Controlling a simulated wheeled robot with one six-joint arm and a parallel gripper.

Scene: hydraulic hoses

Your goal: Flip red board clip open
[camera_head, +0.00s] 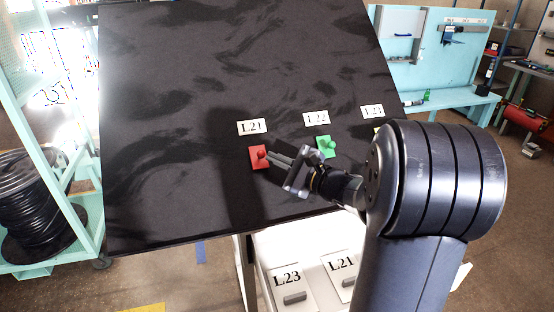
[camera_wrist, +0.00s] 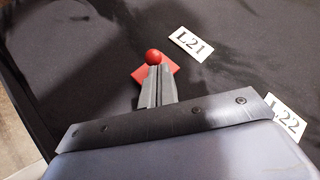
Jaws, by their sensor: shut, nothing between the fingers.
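The red clip (camera_head: 258,157) sits on the dark board (camera_head: 180,110) below the L21 label (camera_head: 251,127). It has a red base plate and a round red knob.
A green clip (camera_head: 326,146) is right of my gripper under the L22 label (camera_head: 316,118). An L23 label (camera_head: 372,111) is farther right, partly near my arm. A cable reel (camera_head: 35,200) stands at left.

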